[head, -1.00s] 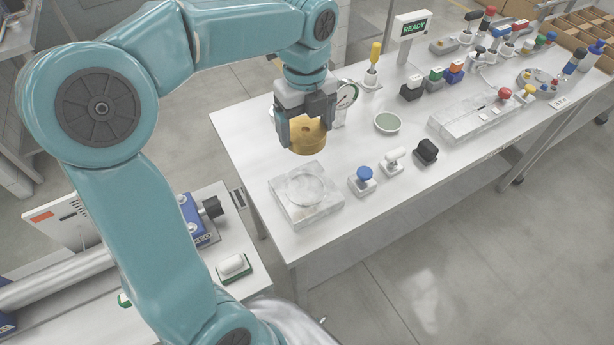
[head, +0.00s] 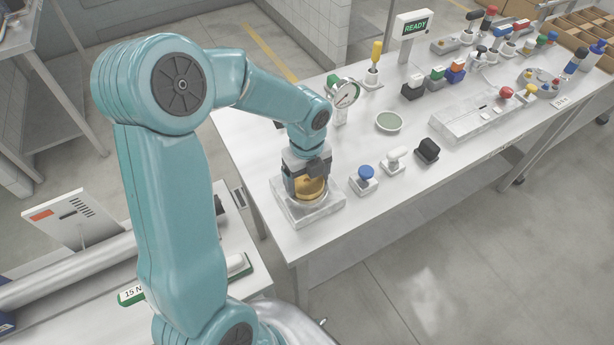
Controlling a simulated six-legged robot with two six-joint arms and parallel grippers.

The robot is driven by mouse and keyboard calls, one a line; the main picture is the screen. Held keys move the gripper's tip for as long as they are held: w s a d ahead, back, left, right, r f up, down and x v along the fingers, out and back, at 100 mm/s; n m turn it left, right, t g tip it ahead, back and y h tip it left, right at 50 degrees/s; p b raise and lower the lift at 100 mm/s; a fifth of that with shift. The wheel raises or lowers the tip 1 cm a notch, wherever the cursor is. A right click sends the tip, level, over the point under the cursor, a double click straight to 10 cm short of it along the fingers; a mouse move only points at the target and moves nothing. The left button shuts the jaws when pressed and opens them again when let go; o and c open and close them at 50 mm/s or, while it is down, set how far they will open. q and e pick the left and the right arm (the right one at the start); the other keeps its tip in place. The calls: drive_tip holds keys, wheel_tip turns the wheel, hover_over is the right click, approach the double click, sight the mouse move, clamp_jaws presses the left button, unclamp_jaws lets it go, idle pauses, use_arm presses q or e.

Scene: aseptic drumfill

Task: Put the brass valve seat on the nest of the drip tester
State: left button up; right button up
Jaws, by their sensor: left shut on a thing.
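My left gripper (head: 308,184) is shut on the brass valve seat (head: 311,191), a round golden piece. It holds the seat upright at the round recess of a pale square block (head: 313,216), which I take as the nest of the drip tester, at the table's near left corner. The seat's lower edge is down at the nest; I cannot tell if it rests fully on it. The gripper and the seat hide most of the recess. My right gripper is not in view.
A pressure gauge (head: 345,93) stands behind the gripper. A blue-knobbed piece (head: 364,177), a white-topped piece (head: 395,160) and a black piece (head: 427,152) stand to the right. A shallow green dish (head: 388,122) and a READY display (head: 414,27) are farther back. The table's front right is clear.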

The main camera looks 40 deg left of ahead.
sight(307, 182)
use_arm(q)
drive_tip(key=shift+r, duration=0.15)
drive_tip(key=o, duration=1.5)
drive_tip(key=shift+s+f, duration=0.1)
drive_tip(key=shift+f, duration=0.1)
drive_tip(key=shift+o, duration=0.2)
wheel_tip(307, 182, up, 12)
drive_tip(key=shift+r, duration=0.2)
